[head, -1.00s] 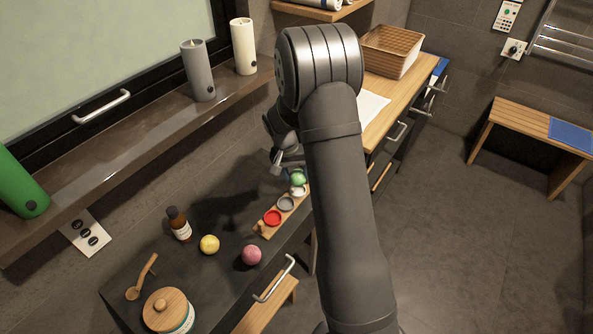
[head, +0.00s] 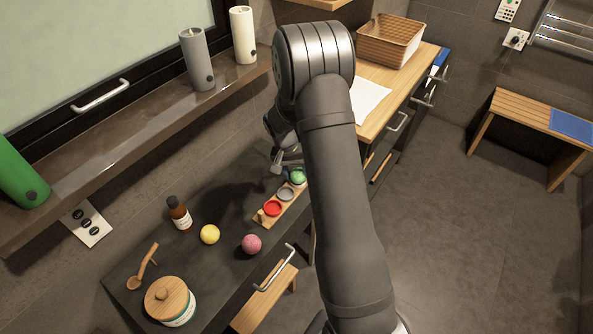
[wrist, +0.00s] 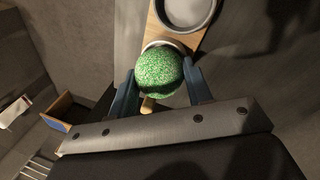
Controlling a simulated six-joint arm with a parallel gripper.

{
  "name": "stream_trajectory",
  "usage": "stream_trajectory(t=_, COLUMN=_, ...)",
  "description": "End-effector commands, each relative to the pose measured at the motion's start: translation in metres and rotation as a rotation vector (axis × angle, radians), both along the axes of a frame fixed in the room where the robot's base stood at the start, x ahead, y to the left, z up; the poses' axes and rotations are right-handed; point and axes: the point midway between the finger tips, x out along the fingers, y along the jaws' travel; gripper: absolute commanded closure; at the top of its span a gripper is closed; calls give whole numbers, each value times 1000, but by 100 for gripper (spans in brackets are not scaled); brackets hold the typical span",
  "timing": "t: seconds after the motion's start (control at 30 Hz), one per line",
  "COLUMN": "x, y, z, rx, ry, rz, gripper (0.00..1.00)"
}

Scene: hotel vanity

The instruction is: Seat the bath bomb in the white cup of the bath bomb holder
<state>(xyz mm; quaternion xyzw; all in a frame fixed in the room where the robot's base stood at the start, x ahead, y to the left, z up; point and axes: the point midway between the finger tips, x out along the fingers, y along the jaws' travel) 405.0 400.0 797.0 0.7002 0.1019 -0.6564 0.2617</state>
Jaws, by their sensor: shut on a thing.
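The green speckled bath bomb (wrist: 160,70) is between the two blue fingers of my gripper (wrist: 160,88) in the wrist view, and the fingers are shut on it. In the head view the green bath bomb (head: 298,176) is at the far end of the wooden holder (head: 267,219). The holder has a red cup (head: 271,208), a grey cup (head: 286,194) and a white cup (wrist: 153,44), mostly hidden under the bomb. The bomb is over or in the white cup; I cannot tell if it touches the bottom. My gripper (head: 287,165) is partly hidden in the head view.
A yellow ball (head: 209,234) and a pink ball (head: 251,244) lie on the dark counter. A brown bottle (head: 179,214), a wooden scoop (head: 143,268) and a lidded jar (head: 171,302) stand to the left. A wicker basket (head: 390,42) is at the back right.

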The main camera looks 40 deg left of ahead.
Motion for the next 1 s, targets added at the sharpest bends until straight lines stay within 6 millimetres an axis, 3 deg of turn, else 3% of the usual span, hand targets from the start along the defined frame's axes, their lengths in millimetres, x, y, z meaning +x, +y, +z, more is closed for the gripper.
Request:
stream_trajectory(t=0.23, x=0, y=0, z=-2, rx=-1, ry=2, rz=0, gripper=78)
stream_trajectory(t=0.27, x=0, y=-1, z=-2, rx=-1, ry=2, rz=0, gripper=49)
stream_trajectory(t=0.37, x=-1, y=-1, z=-3, rx=-1, ry=2, rz=0, gripper=29)
stream_trajectory(t=0.77, x=-3, y=0, z=1, rx=-3, ry=5, rz=1, gripper=29)
stream_trajectory(t=1.0, x=-6, y=10, z=45, rx=3, ry=-1, rz=-1, gripper=29)
